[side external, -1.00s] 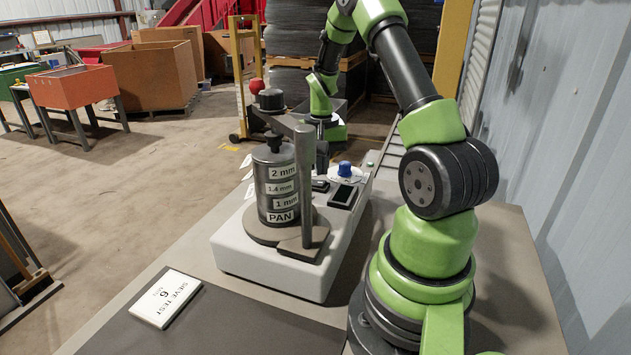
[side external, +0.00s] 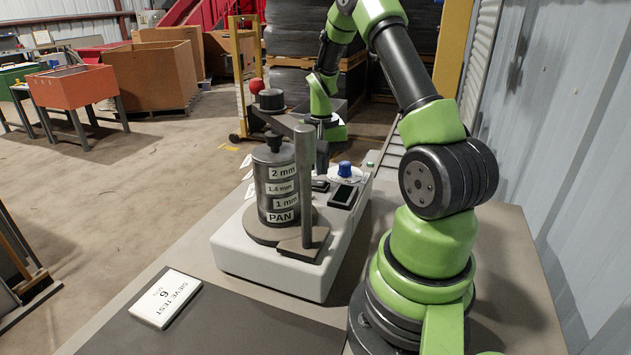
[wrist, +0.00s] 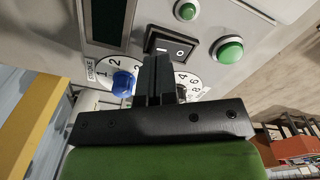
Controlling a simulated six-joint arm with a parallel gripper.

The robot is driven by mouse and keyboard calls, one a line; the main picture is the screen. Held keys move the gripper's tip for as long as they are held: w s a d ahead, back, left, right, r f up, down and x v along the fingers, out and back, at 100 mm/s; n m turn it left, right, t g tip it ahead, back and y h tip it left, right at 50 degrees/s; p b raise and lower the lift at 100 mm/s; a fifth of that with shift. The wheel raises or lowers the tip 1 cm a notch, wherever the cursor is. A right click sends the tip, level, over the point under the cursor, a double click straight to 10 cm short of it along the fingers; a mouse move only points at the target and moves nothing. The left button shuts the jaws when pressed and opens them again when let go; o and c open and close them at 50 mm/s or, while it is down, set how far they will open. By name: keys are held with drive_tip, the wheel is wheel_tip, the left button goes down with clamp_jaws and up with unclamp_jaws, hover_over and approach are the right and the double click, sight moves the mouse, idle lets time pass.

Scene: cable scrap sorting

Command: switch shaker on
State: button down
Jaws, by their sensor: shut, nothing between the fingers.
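The shaker (side external: 240,258) is a pale grey base on the bench, with a stack of labelled metal sieves (side external: 268,185) clamped on it. In the wrist view its panel holds a black rocker switch (wrist: 171,44) with I and O marks. Which side of the rocker is pressed in, I cannot tell. My gripper (wrist: 155,58) is shut and empty, its fingertips at the near edge of the rocker switch. Whether they touch it is unclear. In the side view my gripper (side external: 322,163) is over the shaker's far end, partly hidden by the clamp post.
Two green buttons (wrist: 228,50) (wrist: 187,10), a dark display (wrist: 106,20) and a blue knob (wrist: 123,84) surround the switch. A second dial (wrist: 189,82) is partly hidden by my fingers. The clamp post (side external: 306,190) stands near my gripper. A sieve test card (side external: 165,298) lies in front.

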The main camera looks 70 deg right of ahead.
sight(321, 182)
drive_tip(key=shift+f, duration=1.25)
idle(0.6)
drive_tip(key=shift+r, duration=3.5)
